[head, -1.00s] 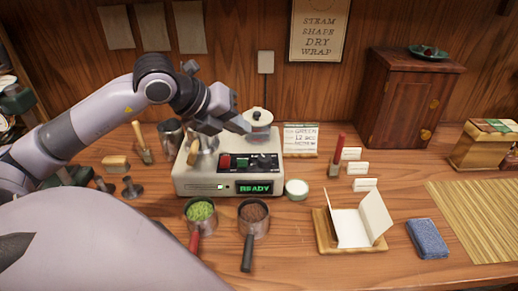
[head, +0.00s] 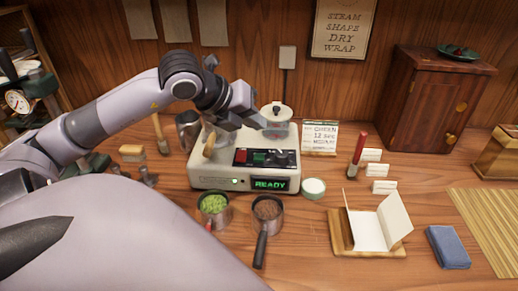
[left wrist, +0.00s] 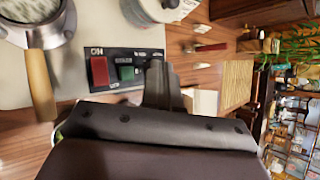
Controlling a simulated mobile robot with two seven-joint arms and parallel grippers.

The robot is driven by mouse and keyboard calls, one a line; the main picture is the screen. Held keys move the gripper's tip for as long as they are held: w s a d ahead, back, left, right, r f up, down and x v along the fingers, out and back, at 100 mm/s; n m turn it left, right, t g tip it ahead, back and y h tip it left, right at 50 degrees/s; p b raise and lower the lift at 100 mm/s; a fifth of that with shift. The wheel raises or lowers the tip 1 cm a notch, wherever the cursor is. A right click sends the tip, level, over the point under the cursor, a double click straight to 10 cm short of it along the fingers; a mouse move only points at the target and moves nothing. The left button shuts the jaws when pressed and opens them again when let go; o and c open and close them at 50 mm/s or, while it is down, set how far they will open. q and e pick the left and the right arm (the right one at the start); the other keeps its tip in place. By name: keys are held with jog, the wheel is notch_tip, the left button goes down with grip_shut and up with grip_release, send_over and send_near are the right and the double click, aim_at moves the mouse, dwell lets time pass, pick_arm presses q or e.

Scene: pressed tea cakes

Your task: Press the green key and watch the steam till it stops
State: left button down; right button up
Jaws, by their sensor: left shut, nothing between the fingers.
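The pale steam machine (head: 212,178) stands on the wooden bench; its display (head: 270,185) reads READY and a small green lamp is lit beside it. The green key (head: 260,157) sits on the dark panel right of the red key (head: 241,156); the left wrist view also shows the green key (left wrist: 125,73) and red key (left wrist: 99,71). My left gripper (head: 264,124) is shut and empty, above and behind the panel, apart from the key. No steam shows. My right gripper is out of view.
A card (head: 320,136) reading GREEN, 12 SEC stands right of the machine. Pans of green leaf (head: 213,205) and brown leaf (head: 267,210) stand in front, with a small white-topped tin (head: 313,187). A folded paper on a wooden stand (head: 372,228) and a blue cloth (head: 447,247) lie right.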

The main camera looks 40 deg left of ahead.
pick_arm(q)
jog(key=b, duration=0.3)
send_over(255, 158)
notch_tip(255, 158, down, 5)
jog(key=shift+f, duration=0.1)
jog(key=shift+f+b, duration=0.25)
jog(key=shift+b, duration=0.25)
jog(key=shift+f, duration=0.1)
dwell(1.3)
jog(key=shift+f+b, duration=0.35)
jog(key=shift+b, duration=0.35)
jog(key=shift+f+b, duration=0.5)
jog(key=shift+b, duration=0.1)
dwell(0.4)
jog(key=shift+r, duration=0.1)
jog(key=shift+r+p, duration=0.4)
jog(key=shift+r, duration=0.4)
